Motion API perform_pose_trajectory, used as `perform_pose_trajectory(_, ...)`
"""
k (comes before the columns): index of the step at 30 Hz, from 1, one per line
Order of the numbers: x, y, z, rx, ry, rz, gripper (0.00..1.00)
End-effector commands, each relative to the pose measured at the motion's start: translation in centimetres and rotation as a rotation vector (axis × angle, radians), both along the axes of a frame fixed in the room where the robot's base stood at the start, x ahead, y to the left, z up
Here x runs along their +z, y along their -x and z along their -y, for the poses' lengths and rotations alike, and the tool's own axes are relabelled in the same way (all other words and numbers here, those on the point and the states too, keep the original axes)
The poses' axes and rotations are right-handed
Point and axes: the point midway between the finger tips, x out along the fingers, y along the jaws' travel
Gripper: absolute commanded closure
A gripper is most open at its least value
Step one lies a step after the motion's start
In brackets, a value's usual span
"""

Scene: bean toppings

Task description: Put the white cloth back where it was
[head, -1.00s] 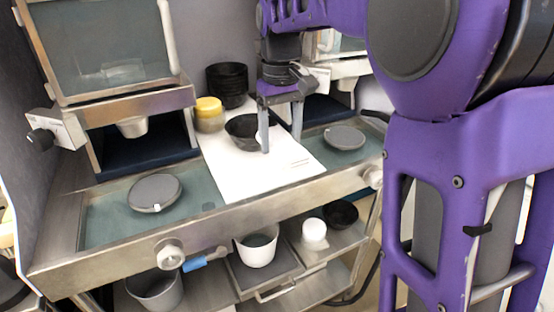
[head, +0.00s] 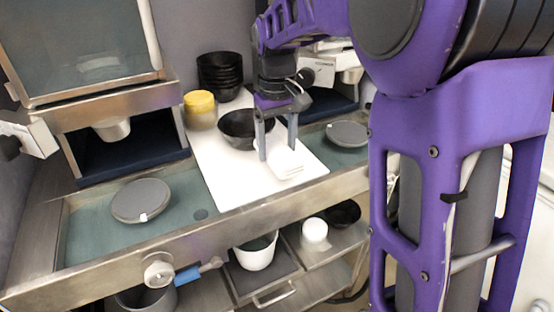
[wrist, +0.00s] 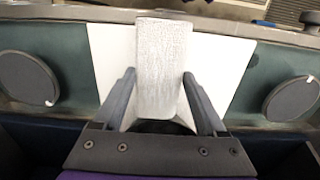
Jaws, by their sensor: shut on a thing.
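The white cloth (head: 287,163) is a small textured block-like piece, over the right part of the white board (head: 225,180). In the wrist view the cloth (wrist: 163,50) lies lengthwise between my two fingers and extends past their tips. My gripper (head: 277,154) points down at the cloth; in the wrist view (wrist: 158,76) its fingers are on either side of it. My gripper is shut on the cloth. I cannot tell whether the cloth touches the board or is just above it.
A black bowl (head: 238,126) stands just behind my gripper. Grey round lids (head: 141,200) (head: 346,133) lie on both sides. A white container (head: 257,252) sits on the lower shelf.

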Motion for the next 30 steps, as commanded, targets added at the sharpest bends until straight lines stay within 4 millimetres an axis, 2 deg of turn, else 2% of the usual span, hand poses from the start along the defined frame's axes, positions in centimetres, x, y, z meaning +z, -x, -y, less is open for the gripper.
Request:
perform_pose_trajectory(8,-3.5,0.1,0.0,0.000,0.000,-0.003,0.88)
perform_pose_trajectory(19,-4.0,0.0,0.0,0.000,0.000,-0.001,0.88)
perform_pose_trajectory(20,-3.9,0.0,0.0,0.000,0.000,-0.001,0.23)
perform_pose_trajectory(24,-3.9,0.0,0.0,0.000,0.000,-0.001,0.00)
perform_pose_trajectory(30,-3.8,0.0,0.0,0.000,0.000,-0.001,0.00)
